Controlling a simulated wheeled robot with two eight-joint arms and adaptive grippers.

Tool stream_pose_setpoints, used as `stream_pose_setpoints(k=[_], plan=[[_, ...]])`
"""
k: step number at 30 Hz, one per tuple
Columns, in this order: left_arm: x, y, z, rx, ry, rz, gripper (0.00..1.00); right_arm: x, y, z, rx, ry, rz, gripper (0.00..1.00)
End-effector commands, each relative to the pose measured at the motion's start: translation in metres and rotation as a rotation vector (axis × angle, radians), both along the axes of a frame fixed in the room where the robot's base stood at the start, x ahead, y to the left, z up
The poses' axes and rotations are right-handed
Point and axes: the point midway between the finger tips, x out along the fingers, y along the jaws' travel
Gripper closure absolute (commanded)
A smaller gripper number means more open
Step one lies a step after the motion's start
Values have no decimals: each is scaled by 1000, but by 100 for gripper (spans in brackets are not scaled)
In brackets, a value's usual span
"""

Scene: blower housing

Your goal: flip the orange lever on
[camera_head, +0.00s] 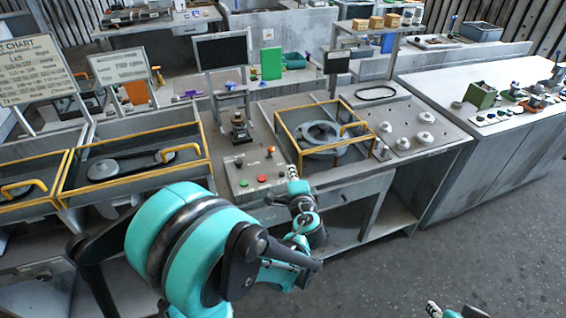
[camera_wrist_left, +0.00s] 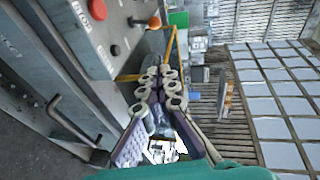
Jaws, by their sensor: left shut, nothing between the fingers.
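The orange lever (camera_head: 270,150) stands on the grey control panel (camera_head: 237,170) in the head view, with a small orange tip. In the left wrist view the orange lever (camera_wrist_left: 153,22) shows near the top, its tip on a short metal stalk. My left gripper (camera_head: 292,175) is at the panel's right front edge, below and right of the lever and apart from it. In the left wrist view the left gripper (camera_wrist_left: 161,72) is shut and empty. Only a bit of my right gripper (camera_head: 434,310) shows at the bottom edge; its jaws are unclear.
A red button (camera_head: 262,178) and a green button (camera_head: 244,183) sit on the panel near the lever. A yellow-framed housing bay (camera_head: 305,112) is just right of it. A black post fixture (camera_head: 239,127) stands behind. Open floor lies at lower right.

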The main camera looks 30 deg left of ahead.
Motion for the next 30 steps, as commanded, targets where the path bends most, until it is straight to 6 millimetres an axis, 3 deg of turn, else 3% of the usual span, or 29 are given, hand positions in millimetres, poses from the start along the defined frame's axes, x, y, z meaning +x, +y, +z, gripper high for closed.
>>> stream_pose_setpoints(k=[14, 21, 30], plan=[[72, 57, -24, -1, 0, 4, 100, 0, 0, -27, 0, 0, 0, 60], [76, 88, -29, -1, 0, 4, 100, 0, 0, -36, 0, 0, 0, 60], [77, 95, -29, -1, 0, 1, 100, 0, 0, -37, 0, 0, 0, 60]])
